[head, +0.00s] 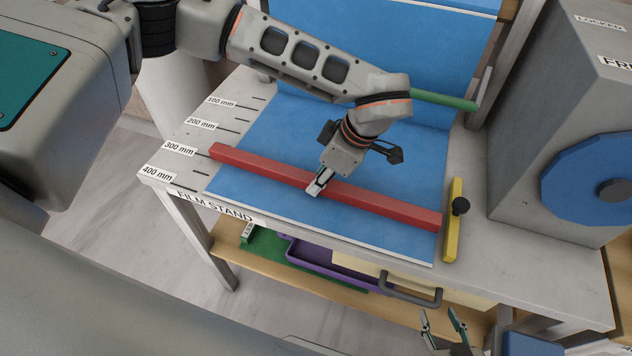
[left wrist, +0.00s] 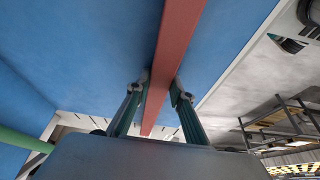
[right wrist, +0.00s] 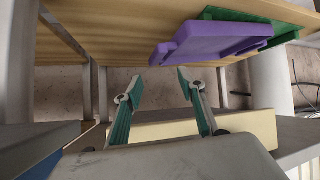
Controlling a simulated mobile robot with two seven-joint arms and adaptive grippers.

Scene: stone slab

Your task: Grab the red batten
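The red batten (head: 390,206) lies slantwise across the blue mat on the stand, its left end near the 300 mm mark. My left gripper (head: 318,185) is at the middle of the batten, reaching down from above. In the left wrist view, its fingertips (left wrist: 159,85) meet both sides of the batten (left wrist: 174,40), with no clear gap, so it looks shut on it. My right gripper (head: 441,316) is low in front of the stand. In the right wrist view, it (right wrist: 158,82) is open and empty.
A yellow bar with a black knob (head: 454,220) sits at the batten's right end. A grey machine with a blue disc (head: 590,180) stands right. A green rod (head: 445,100) is behind. A purple tray (head: 325,264) and drawer handle (head: 410,291) are below the top.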

